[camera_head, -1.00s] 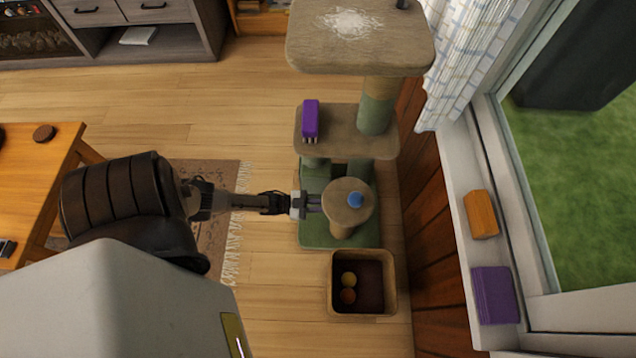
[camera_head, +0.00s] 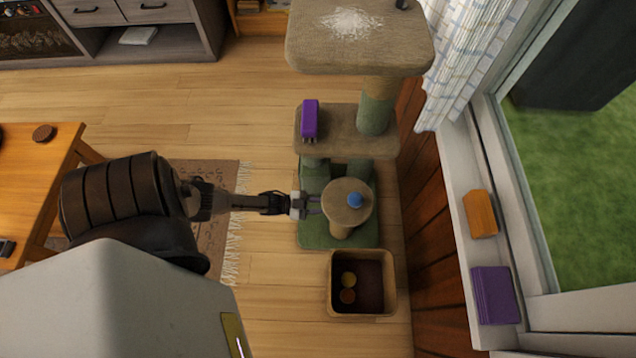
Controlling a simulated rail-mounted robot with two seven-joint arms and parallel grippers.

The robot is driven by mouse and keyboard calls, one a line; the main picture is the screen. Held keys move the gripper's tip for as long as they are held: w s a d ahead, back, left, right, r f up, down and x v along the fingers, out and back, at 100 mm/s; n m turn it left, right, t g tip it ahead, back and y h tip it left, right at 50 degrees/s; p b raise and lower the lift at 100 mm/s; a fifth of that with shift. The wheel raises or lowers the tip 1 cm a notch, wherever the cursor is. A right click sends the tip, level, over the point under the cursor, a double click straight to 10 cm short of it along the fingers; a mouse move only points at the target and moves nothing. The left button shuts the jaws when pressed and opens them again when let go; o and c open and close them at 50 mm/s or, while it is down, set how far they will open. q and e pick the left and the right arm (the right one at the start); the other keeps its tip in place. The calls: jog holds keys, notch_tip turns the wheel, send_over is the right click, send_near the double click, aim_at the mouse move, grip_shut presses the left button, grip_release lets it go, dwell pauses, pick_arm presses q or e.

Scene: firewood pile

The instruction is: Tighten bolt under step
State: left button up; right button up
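A tan and green cat tree stands beside the window wall. Its low round step (camera_head: 345,214) carries a blue ball (camera_head: 355,200). The middle shelf (camera_head: 352,140) and the large top platform (camera_head: 360,48) are above it. No bolt shows; the underside of the step is hidden from above. My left gripper (camera_head: 314,204) reaches in from the left, with its fingertips at the left edge of the round step. The fingers look slightly parted, and nothing shows between them. Whether they touch the step I cannot tell. My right gripper is not in view.
A purple brush-like object (camera_head: 310,120) lies on the middle shelf. A basket (camera_head: 333,300) with two balls stands in front of the cat tree. A wooden table (camera_head: 35,180) is at the left. The sill (camera_head: 452,190) holds an orange and a purple block. Floor behind is clear.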

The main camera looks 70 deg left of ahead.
pick_arm(q)
jog(key=p+v, duration=0.1)
jog(key=v, duration=1.2)
jog(key=shift+s+a+p, duration=0.15)
jog(key=shift+s+p, duration=0.2)
